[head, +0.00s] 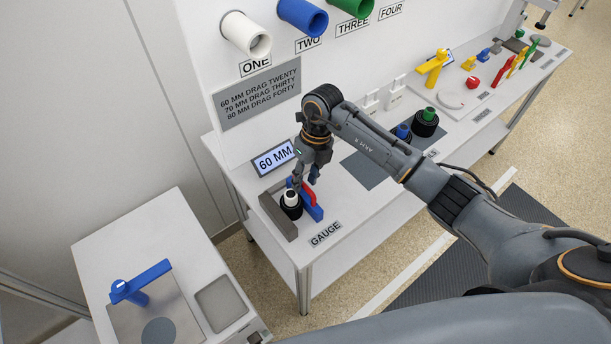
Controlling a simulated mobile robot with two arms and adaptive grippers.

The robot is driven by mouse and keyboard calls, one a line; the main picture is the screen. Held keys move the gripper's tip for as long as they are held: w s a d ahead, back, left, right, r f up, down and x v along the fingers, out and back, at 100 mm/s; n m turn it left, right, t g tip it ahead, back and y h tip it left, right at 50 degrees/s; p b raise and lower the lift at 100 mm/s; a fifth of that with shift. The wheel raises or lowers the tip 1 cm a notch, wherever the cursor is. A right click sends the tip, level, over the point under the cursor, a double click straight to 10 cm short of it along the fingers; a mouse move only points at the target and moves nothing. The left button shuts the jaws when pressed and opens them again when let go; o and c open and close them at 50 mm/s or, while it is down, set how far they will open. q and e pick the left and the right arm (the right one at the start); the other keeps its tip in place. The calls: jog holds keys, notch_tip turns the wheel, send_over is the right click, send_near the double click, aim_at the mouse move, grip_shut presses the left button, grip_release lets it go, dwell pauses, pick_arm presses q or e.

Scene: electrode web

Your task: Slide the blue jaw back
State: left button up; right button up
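The gauge stands on the white bench above the GAUGE label. Its blue jaw (316,213) is on the right and a grey block (279,217) is on the left. A black roll with a white core (291,198) sits between them. A red curved part (309,196) shows at the blue jaw. My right gripper (304,182) points down at the top of the blue jaw, close to the red part. Its fingertips are small and partly hidden, so I cannot tell whether they grip anything. My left gripper is not in view.
A display (273,158) reading 60 MM stands behind the gauge. A sign (258,93) lists drag values per millimetre size. White, blue and green tubes stick out of the wall above. Black rolls (425,124) stand farther right. A side table (105,248) with a blue-handled tool is at lower left.

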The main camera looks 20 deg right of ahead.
grip_shut()
jog(key=shift+d, duration=0.1)
jog(key=d+b, duration=0.1)
jog(key=w+d+b, duration=0.1)
jog(key=d, duration=0.1)
jog(key=w+d+b, duration=0.1)
jog(key=d, duration=0.1)
jog(key=shift+d+r, duration=0.1)
jog(key=shift+d, duration=0.1)
jog(key=shift+w, duration=0.1)
grip_release()
jog(key=shift+d, duration=0.15)
